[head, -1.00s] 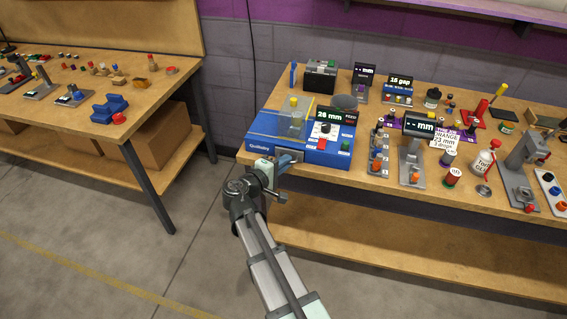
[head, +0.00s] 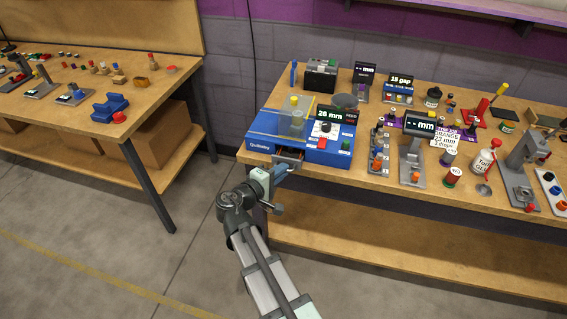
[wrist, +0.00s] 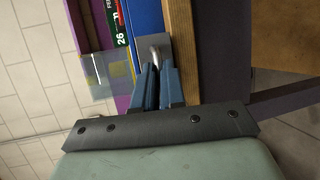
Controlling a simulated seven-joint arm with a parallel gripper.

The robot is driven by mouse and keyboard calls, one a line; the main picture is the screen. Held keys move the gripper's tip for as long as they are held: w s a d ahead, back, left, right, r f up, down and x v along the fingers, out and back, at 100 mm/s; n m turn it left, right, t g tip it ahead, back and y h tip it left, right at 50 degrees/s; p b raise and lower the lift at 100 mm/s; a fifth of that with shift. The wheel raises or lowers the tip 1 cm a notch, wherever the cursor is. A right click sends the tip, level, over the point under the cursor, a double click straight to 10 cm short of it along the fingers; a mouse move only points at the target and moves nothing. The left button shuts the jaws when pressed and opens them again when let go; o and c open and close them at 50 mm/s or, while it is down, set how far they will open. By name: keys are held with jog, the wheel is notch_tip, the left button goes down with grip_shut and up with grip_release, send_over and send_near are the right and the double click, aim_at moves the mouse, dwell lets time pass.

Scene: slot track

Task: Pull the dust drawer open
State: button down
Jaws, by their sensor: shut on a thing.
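The dust drawer (head: 290,155) is in the front of the blue machine (head: 328,158) at the left front of the right-hand bench, and it stands partly out of the machine. My gripper (head: 283,169) is at the drawer front, just off the bench edge. In the wrist view its blue fingers (wrist: 159,82) are shut on a pale metal handle (wrist: 155,53) on the grey drawer front (wrist: 166,46). The fingers hide part of the handle. In the head view the gripper hides the handle.
The machine has a clear cover (head: 279,122) and a display (head: 336,116) reading 26 mm. The wooden bench (head: 350,178) is crowded with gauges and small parts to the right. A second bench (head: 150,95) stands left. Floor in front of the machine is free.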

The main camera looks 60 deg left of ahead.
jog(key=s+d, duration=0.4)
jog(key=shift+s+d, duration=0.25)
jog(key=c, duration=1.5)
grip_release()
jog(key=v, duration=1.3)
jog(key=shift+s+d, duration=0.15)
jog(key=shift+s, duration=0.25)
